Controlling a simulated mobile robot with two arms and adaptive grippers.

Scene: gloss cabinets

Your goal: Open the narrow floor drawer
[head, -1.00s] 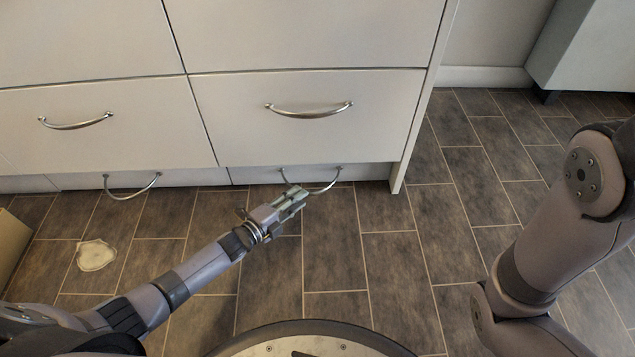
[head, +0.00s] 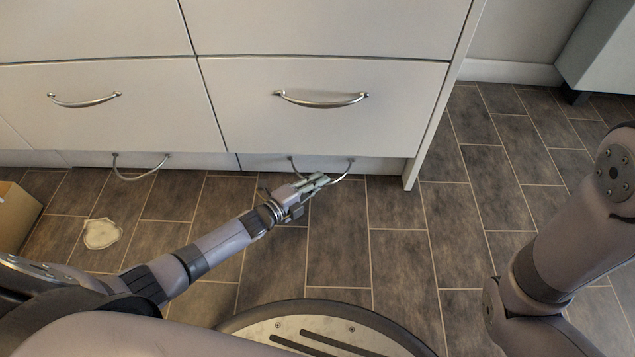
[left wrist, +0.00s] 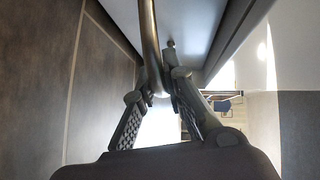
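The narrow floor drawer (head: 262,164) is the low pale front under the right-hand cabinet drawer, near the floor. It looks flush and closed. Its curved metal handle (head: 345,175) sticks out over the floor tiles, and the bar also runs down the middle of the left wrist view (left wrist: 150,38). My left gripper (head: 322,180) is at this handle, its fingers close together. In the left wrist view the fingers (left wrist: 161,84) lie on both sides of the bar and appear closed on it. Exact contact is hard to see. My right gripper is outside the views.
Another floor drawer with a handle (head: 140,172) lies to the left. Larger drawers with handles (head: 320,101) are above. A side panel (head: 412,175) ends the cabinet at right. A pale flat patch (head: 101,234) and a box (head: 16,212) are at left. Tiled floor in front is mostly clear.

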